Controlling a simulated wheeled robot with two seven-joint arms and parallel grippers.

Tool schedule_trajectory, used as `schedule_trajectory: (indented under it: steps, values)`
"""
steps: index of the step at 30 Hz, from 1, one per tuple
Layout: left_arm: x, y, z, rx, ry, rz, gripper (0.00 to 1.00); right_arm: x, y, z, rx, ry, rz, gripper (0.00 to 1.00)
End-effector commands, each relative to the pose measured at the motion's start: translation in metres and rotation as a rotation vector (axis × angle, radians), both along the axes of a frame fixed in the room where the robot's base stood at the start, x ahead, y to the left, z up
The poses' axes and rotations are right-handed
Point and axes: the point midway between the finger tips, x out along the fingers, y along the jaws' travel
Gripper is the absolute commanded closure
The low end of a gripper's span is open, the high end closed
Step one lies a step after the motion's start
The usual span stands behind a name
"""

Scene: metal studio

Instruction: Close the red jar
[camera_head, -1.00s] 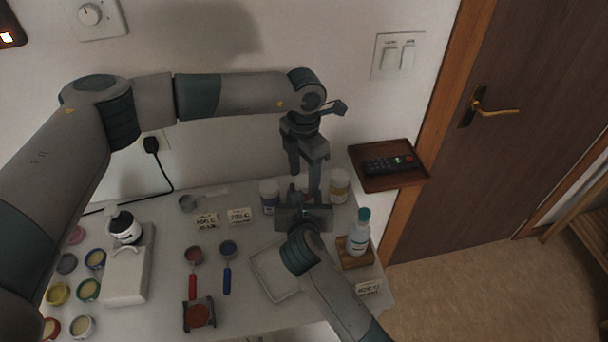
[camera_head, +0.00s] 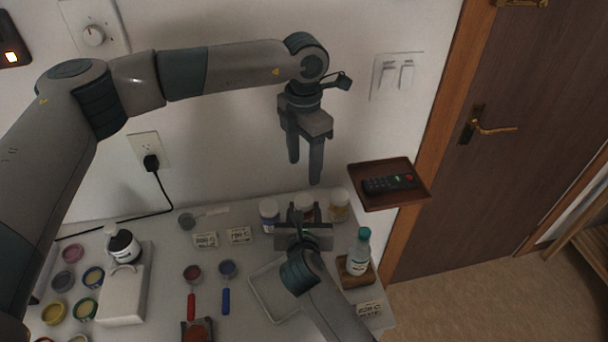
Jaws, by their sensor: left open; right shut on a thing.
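Three small jars stand in a row at the back of the counter: one with a blue label (camera_head: 269,212), a middle one with a reddish-brown tone (camera_head: 309,211), and one with a yellow label (camera_head: 340,206). The middle one looks like the red jar; it is mostly hidden by my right gripper (camera_head: 297,212). My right gripper is shut, apparently on this jar, low over the counter. My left gripper (camera_head: 304,172) is open and empty, pointing down above the middle jar and apart from it. I cannot make out whether a lid sits on this jar.
A wooden shelf (camera_head: 415,195) with a remote (camera_head: 389,184) juts from the wall at right. A bottle (camera_head: 359,250) stands on a wooden block at the right edge. A shallow tray (camera_head: 262,293) lies in front. Several small pots, a white box (camera_head: 124,297) and scoops fill the left.

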Motion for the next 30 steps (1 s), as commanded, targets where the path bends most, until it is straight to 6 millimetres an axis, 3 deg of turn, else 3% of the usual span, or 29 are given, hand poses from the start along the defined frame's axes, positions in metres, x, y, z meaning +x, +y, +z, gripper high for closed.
schedule_trajectory:
  steps: [5, 14, 15, 17, 30]
  values:
    - [0.0000, 0.0003, 0.0120, 0.000, 0.000, 0.000, 0.45, 0.0000, 0.0000, 0.0000, 0.000, 0.000, 0.000, 1.00]
    - [0.0000, 0.0003, 0.0133, 0.000, 0.000, 0.000, 0.45, -0.0001, 0.0000, 0.0000, 0.000, 0.000, 0.000, 1.00]
    - [0.0000, 0.0003, 0.0132, 0.000, 0.000, 0.000, 0.45, -0.0001, 0.0000, 0.0000, 0.000, 0.000, 0.000, 0.50]
    - [0.0000, 0.0003, 0.0132, 0.000, 0.000, 0.001, 0.45, -0.0001, 0.0000, 0.0000, 0.000, 0.000, 0.000, 0.38]
    - [0.0000, 0.0003, 0.0125, 0.000, 0.000, 0.001, 0.45, -0.0038, -0.0001, 0.0012, 0.000, 0.000, 0.000, 0.38]
